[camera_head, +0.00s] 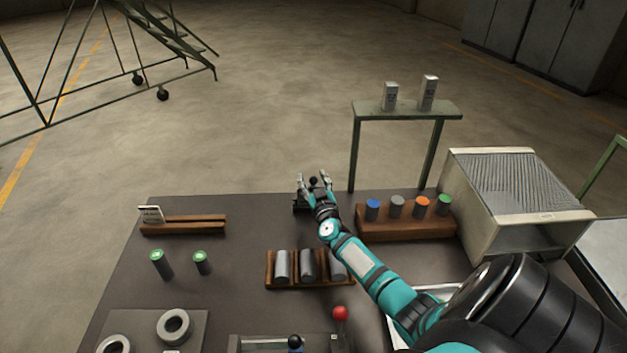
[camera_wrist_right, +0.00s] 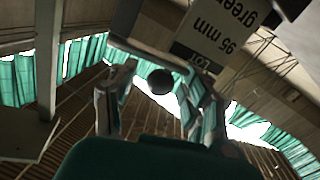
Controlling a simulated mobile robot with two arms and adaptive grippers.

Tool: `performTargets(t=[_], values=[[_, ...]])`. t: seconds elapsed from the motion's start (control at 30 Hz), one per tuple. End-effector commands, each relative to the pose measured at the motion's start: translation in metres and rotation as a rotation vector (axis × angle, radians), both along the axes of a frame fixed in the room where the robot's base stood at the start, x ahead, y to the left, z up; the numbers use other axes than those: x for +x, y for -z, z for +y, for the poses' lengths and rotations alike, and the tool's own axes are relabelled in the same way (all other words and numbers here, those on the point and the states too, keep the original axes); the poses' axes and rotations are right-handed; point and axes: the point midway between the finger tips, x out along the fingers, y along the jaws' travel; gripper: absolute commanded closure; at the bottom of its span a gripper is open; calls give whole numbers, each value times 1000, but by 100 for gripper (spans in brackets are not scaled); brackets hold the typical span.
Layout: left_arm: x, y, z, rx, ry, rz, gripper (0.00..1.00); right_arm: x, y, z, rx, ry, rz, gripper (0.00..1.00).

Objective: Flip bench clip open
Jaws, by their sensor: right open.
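The bench clip (camera_head: 301,205) is a small dark fixture at the back edge of the bench, partly hidden by my right gripper. A black ball knob (camera_head: 313,182) shows above it between my fingers; I take it as the clip's handle. My right gripper (camera_head: 314,178) is open, with a finger on each side of the knob. In the right wrist view the black knob (camera_wrist_right: 160,81) sits between the two spread fingers of my right gripper (camera_wrist_right: 160,88), with gaps visible. Contact cannot be told. My left gripper is not in view.
A wooden rack (camera_head: 408,223) with coloured-top cylinders stands right of the clip. A wooden cradle (camera_head: 310,281) with grey billets lies in front. A green stand (camera_head: 400,110) rises behind the rack. A grey furnace box (camera_head: 520,200) stands right.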

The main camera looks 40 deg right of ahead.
Motion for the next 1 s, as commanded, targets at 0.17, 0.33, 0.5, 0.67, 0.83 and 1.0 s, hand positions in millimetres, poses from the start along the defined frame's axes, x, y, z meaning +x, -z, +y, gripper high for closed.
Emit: performTargets(t=[0.17, 0.33, 0.5, 0.67, 0.83, 1.0], values=[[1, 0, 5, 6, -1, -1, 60, 0, 0, 0, 0, 0, 0, 54], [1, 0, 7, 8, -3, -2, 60, 0, 0, 0, 0, 0, 0, 76], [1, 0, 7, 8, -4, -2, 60, -1, 0, -1, -1, 1, 0, 98], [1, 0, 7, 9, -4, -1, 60, -1, 0, -1, -2, 2, 1, 100], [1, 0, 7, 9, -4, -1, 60, -1, 0, -2, 4, 4, -5, 100], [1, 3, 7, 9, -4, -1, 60, -3, -2, -3, 41, 5, -37, 100]])
